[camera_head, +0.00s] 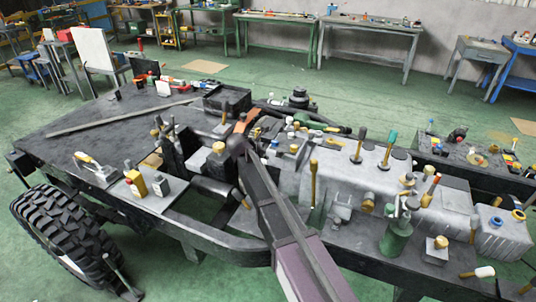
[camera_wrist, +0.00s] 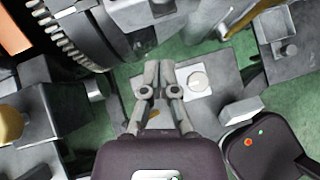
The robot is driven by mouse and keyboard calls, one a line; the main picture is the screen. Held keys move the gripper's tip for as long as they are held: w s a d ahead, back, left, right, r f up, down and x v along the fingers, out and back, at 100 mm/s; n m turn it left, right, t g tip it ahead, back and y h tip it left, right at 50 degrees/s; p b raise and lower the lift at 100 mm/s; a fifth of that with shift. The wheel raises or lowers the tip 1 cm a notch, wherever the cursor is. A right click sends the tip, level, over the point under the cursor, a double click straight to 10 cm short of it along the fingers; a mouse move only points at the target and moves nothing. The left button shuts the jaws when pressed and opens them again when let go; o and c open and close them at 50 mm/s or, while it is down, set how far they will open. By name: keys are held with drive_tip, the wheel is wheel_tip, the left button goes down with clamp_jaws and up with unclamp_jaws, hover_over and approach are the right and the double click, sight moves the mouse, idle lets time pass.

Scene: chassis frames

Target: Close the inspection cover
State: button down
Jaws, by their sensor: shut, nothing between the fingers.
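My gripper (camera_wrist: 159,70) is shut and empty in the wrist view, its two fingertips together over a grey plate. A small white square plate with a round cap (camera_wrist: 197,82) lies just right of the fingertips; no contact is clear. I cannot tell for sure which part is the inspection cover. A dark rounded panel (camera_wrist: 266,148) with a red and a green spot is at the lower right, apart from the fingers. In the head view my arm reaches into the middle of the chassis frame (camera_head: 215,238), and its end is hard to make out among the parts.
Handled tools stand on the grey block (camera_head: 335,165) right of my arm. A green bottle-like part (camera_head: 396,238) stands near the front right. A toothed ring (camera_wrist: 72,40) and grey blocks crowd the wrist view. The chassis's left deck (camera_head: 75,135) is mostly clear. A tyre (camera_head: 65,235) is at lower left.

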drive_tip(key=p+v, duration=0.4)
drive_tip(key=v, duration=0.3)
drive_tip(key=shift+s+d, duration=0.1)
drive_tip(key=shift+s, duration=0.05)
idle(0.5)
drive_tip(key=s+d+f+m+g+y, duration=0.1)
drive_tip(key=s+d+f+m+g, duration=0.1)
drive_tip(key=s+d+m, duration=0.6)
drive_tip(key=s+d+f+m+g+y, duration=0.1)
drive_tip(key=s+d+f+m+g, duration=0.15)
drive_tip(key=d+m, duration=0.6)
drive_tip(key=s+d+m+g+y, duration=0.3)
drive_tip(key=s+d+m, duration=0.7)
drive_tip(key=s+m, duration=0.2)
drive_tip(key=shift+s+d+f, duration=0.2)
drive_tip(key=shift+s+f, duration=0.2)
drive_tip(key=shift+s, duration=0.75)
drive_tip(key=shift+d+m, duration=0.15)
drive_tip(key=shift+m, duration=0.1)
